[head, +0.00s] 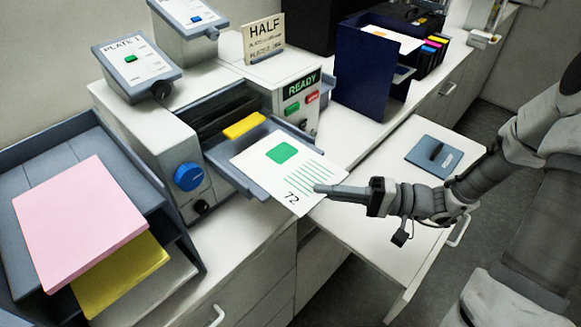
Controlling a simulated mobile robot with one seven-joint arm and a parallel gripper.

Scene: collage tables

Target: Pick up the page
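The page (262,167) is a white sheet with a green square, green lines and the number 72. It lies on the grey output tray (237,181) of the printing machine, with its front corner sticking out past the tray. My gripper (318,188) reaches in from the right, its fingertips at the page's right front edge. The fingers look close together, seen from the side. I cannot tell whether they grip the page or only overlap it in view.
The machine (155,128) has a blue knob and a READY sign. A paper rack (175,228) with pink and yellow sheets stands at left. A dark blue holder (362,75) stands behind. A pulled-out shelf (385,190) with a grey-blue plate (450,148) lies below my arm.

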